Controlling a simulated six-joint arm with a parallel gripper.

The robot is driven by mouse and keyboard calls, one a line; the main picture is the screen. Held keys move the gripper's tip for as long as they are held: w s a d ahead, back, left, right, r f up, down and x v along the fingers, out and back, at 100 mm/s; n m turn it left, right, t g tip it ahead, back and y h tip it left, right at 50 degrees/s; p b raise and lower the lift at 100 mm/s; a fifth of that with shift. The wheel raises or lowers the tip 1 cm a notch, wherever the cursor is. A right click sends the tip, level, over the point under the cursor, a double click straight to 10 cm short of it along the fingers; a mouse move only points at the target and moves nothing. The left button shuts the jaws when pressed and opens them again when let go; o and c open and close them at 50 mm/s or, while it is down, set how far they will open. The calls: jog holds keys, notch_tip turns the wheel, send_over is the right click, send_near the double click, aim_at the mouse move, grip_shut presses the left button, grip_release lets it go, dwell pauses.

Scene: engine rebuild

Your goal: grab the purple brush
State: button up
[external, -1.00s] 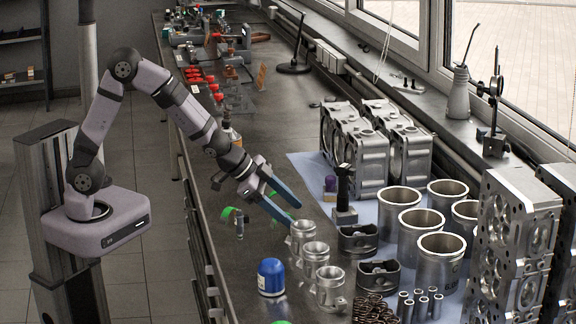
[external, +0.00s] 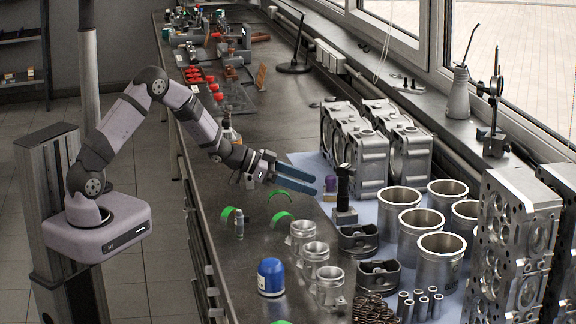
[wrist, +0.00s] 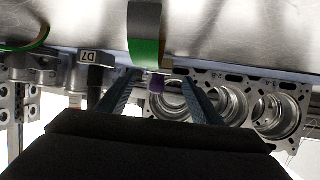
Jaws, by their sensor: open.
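The purple brush (external: 330,183) stands upright on the pale sheet in the external view, purple at the top with a lighter lower part. My gripper (external: 314,185) is open and empty, its blue fingers nearly level and their tips just left of the brush. In the wrist view the brush's purple end (wrist: 157,83) shows between the two fingers of my gripper (wrist: 161,78). It looks beyond the tips, and I cannot tell the gap exactly. Part of the brush is hidden there by a green-and-grey band (wrist: 145,48).
A dark-topped upright tool (external: 344,192) stands right of the brush. Silver engine blocks (external: 362,155) stand behind. Green rings (external: 279,192) and silver cylindrical parts (external: 303,232) occupy the bench nearer the camera, with a blue canister (external: 271,277).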

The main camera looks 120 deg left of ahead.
aim_at(324, 189)
jog(key=shift+p+x, duration=0.85)
jog(key=shift+x, duration=2.05)
jog(key=shift+c, duration=0.6)
jog(key=c, duration=1.1)
